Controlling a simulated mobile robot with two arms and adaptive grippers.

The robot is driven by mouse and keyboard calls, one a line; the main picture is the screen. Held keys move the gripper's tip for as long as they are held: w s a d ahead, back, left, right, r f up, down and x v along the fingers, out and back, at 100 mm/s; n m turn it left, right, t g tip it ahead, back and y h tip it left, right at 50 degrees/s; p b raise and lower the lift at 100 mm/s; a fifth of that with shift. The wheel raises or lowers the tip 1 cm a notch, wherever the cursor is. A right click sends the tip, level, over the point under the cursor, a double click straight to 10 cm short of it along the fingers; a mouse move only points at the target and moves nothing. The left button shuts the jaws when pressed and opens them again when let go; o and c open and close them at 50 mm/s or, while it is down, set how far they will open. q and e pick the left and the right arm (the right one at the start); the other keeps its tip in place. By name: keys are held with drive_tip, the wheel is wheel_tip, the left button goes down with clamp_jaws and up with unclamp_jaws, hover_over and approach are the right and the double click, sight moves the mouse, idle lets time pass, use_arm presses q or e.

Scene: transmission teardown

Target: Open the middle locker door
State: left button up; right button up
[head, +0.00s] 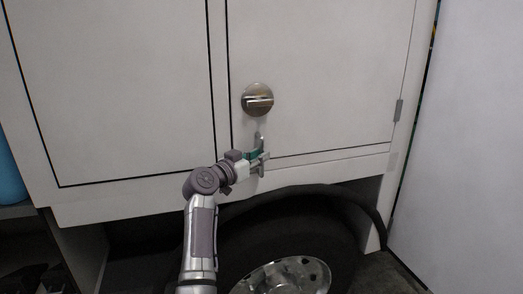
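A white locker door (330,70) fills the upper right of the head view and looks closed, with thin dark seams along its left and lower edges. A round silver latch (257,100) with a recessed bar sits near its lower left corner. My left gripper (264,157) is below the latch, close in front of the door's lower left corner and apart from the latch. Its fingers are small and overlap in the view, so their opening is unclear. I see nothing held in it. My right gripper is not in view.
Another white panel (110,90) with a dark outline lies left of the door. A hinge (398,110) shows at the door's right edge. A tyre with a chrome wheel (285,277) is below. A white wall (465,150) stands at right. A blue object (10,180) is at far left.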

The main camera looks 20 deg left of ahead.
use_arm(q)
drive_tip(key=shift+w+d, duration=0.3)
drive_tip(key=shift+w, duration=0.35)
drive_tip(key=shift+c, duration=0.2)
clamp_jaws()
